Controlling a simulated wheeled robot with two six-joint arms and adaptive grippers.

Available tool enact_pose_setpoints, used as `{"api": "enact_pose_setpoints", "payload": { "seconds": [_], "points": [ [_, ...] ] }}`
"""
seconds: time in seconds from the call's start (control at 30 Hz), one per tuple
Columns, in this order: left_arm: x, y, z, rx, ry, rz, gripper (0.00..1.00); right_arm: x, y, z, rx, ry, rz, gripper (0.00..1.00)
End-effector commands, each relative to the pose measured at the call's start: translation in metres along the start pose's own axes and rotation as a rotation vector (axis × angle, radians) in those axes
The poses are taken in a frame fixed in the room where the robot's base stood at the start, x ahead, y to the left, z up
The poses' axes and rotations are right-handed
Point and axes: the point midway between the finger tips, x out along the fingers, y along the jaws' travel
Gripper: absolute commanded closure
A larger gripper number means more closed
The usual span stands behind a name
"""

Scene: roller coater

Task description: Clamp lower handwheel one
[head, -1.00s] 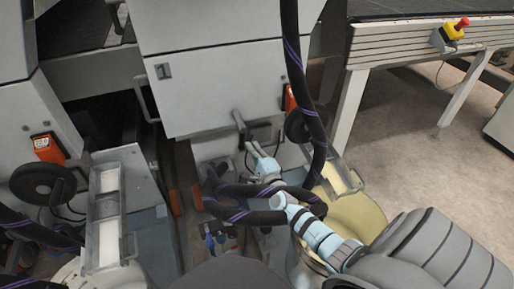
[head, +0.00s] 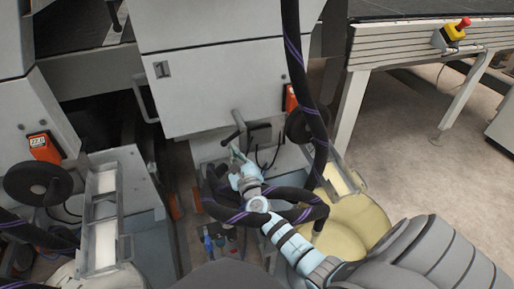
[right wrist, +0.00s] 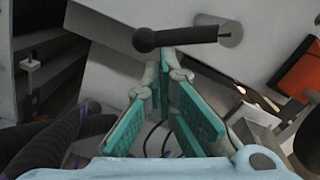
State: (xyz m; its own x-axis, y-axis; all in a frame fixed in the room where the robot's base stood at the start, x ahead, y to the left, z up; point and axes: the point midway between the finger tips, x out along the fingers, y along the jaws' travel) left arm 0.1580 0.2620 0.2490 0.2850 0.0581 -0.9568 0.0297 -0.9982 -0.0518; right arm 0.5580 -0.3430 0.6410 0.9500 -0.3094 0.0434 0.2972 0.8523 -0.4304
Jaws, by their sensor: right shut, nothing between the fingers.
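A black clamp lever with a round knob end (head: 238,121) sticks out from the lower front of the grey machine. It also shows in the right wrist view (right wrist: 178,39), just beyond my fingertips. My right gripper (head: 237,154) is below this lever in the head view. In the right wrist view its green-padded fingers (right wrist: 167,62) come together at the tips, shut and empty, apart from the lever by a little. A black handwheel (head: 302,125) is on the machine to the right, partly behind a cable. Another black handwheel (head: 38,183) is at the left. My left gripper is not in view.
Thick black hoses with purple stripes (head: 312,95) hang by and loop around my right arm. Orange counters (head: 43,147) sit by the handwheels. A metal handle (head: 146,100) and the cabinet's lower edge are close by. Open floor (head: 400,130) lies at the right.

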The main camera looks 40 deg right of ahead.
Motion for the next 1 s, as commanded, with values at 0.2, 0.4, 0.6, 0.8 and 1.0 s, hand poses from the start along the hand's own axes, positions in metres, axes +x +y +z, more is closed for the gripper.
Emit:
{"api": "enact_pose_setpoints", "payload": {
  "seconds": [0.2, 0.4, 0.6, 0.8, 1.0],
  "points": [
    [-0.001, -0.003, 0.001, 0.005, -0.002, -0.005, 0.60, 0.001, 0.005, 0.011, 0.162, -0.002, -0.008, 1.00],
    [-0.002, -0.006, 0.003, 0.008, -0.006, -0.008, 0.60, 0.001, 0.007, 0.018, 0.261, -0.001, -0.013, 1.00],
    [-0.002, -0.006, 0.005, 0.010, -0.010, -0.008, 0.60, 0.001, 0.008, 0.021, 0.310, -0.001, -0.016, 1.00],
    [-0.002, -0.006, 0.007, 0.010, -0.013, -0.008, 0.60, 0.001, 0.008, 0.021, 0.323, -0.001, -0.016, 1.00],
    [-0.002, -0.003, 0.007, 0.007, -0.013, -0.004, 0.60, 0.001, 0.008, 0.021, 0.322, 0.000, -0.016, 1.00]
  ]
}}
